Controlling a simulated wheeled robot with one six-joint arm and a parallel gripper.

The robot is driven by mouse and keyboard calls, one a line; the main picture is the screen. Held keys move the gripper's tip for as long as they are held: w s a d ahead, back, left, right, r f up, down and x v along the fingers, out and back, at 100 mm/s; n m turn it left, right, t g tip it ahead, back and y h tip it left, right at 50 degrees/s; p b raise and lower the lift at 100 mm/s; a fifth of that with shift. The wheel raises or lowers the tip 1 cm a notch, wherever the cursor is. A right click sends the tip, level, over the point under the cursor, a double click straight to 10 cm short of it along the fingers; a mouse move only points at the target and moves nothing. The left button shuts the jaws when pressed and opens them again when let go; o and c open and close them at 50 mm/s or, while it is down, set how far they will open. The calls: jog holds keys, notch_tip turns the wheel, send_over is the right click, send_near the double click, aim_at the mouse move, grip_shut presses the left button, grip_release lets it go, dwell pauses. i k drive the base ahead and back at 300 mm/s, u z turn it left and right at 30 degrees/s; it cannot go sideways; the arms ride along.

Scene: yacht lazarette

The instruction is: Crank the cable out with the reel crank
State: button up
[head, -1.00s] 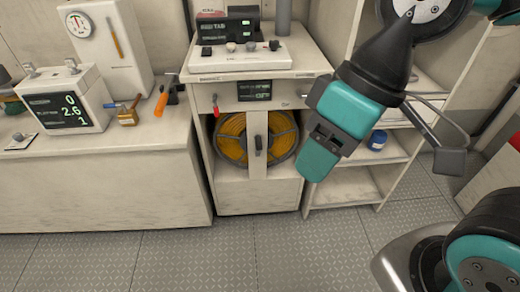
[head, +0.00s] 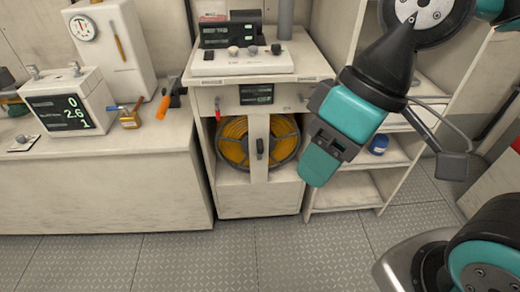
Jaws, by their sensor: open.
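The cable reel (head: 234,150), wound with orange-yellow cable, sits inside the open front of a white cabinet. A small black crank handle (head: 260,147) stands on the upright white bar in front of the reel. My gripper (head: 318,164), teal and dark grey, hangs in front of the cabinet's right edge and the shelf. It is to the right of the crank in the picture, apart from it and empty. The jaws are seen from behind, so their gap is hard to see.
A small red-handled lever (head: 217,114) and a display (head: 256,94) are on the cabinet front above the reel. A counter (head: 120,175) with instruments and tools stands at left, a shelf (head: 345,192) with a blue jar (head: 379,145) at right. The floor in front is clear.

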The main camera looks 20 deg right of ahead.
aim_at(259, 144)
jog(key=k, duration=0.5)
jog(key=u, duration=1.2)
jog(key=i, duration=0.9)
jog(key=z, duration=2.1)
